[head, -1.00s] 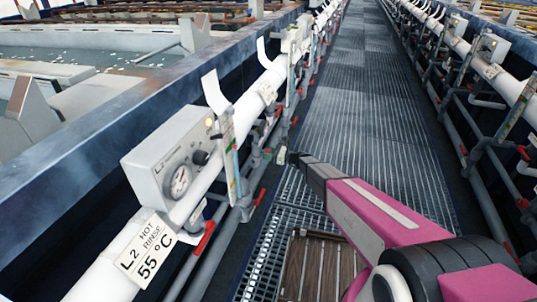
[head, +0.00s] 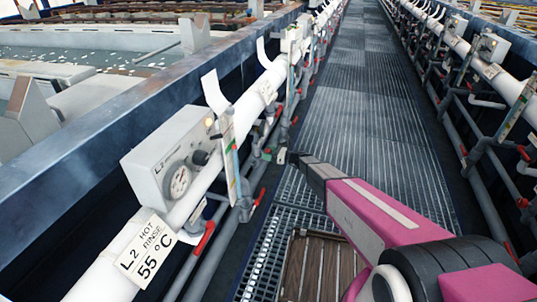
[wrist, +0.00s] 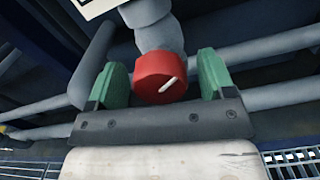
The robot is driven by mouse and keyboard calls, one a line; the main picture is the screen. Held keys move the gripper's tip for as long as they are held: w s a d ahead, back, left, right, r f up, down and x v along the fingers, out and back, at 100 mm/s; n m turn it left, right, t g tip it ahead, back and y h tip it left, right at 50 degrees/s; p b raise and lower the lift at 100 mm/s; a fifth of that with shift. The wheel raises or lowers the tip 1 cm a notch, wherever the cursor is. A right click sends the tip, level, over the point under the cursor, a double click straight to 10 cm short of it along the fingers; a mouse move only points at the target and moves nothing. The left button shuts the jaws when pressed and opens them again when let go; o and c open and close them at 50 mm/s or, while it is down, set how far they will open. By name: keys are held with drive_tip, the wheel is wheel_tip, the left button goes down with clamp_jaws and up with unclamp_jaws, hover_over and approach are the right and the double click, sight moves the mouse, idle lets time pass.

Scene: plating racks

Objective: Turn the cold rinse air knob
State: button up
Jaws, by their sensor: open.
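A round red knob (wrist: 160,78) with a white pointer line sits on a grey pipe fitting (wrist: 160,38) in the wrist view. The pointer slants up to the right. My gripper (wrist: 160,82) is open, with one green finger on each side of the knob. Small gaps seem to show between the fingers and the knob; I cannot tell whether either touches. In the head view my gripper (head: 283,157) reaches to the left-hand pipe row, and the knob is too small to make out there. No cold rinse label is readable.
A grey control box (head: 170,160) with a gauge and a "L2 hot rinse 55 °C" sign (head: 146,250) stand nearer on the left pipe. Grey pipes (wrist: 270,97) run behind the knob. The grated walkway (head: 370,110) is clear ahead.

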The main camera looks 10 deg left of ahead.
drive_tip(key=d, duration=1)
drive_tip(key=shift+s+d, duration=0.4)
drive_tip(key=shift+s, duration=0.05)
drive_tip(key=s+d+r+n+h, duration=0.3)
drive_tip(key=s+d+n+h, duration=0.3)
drive_tip(key=d, duration=0.5)
drive_tip(key=s+d+r+n+h, duration=0.4)
drive_tip(key=s+d+n+h, duration=0.2)
drive_tip(key=s+d+n, duration=0.2)
drive_tip(key=s+d+r+n+g+h, duration=0.1)
drive_tip(key=s+d+r+n+h, duration=0.2)
drive_tip(key=s+d+n+h, duration=0.3)
drive_tip(key=s+d+n, duration=0.1)
drive_tip(key=s+d, duration=0.3)
drive_tip(key=d, duration=0.4)
drive_tip(key=shift+d+r, duration=0.15)
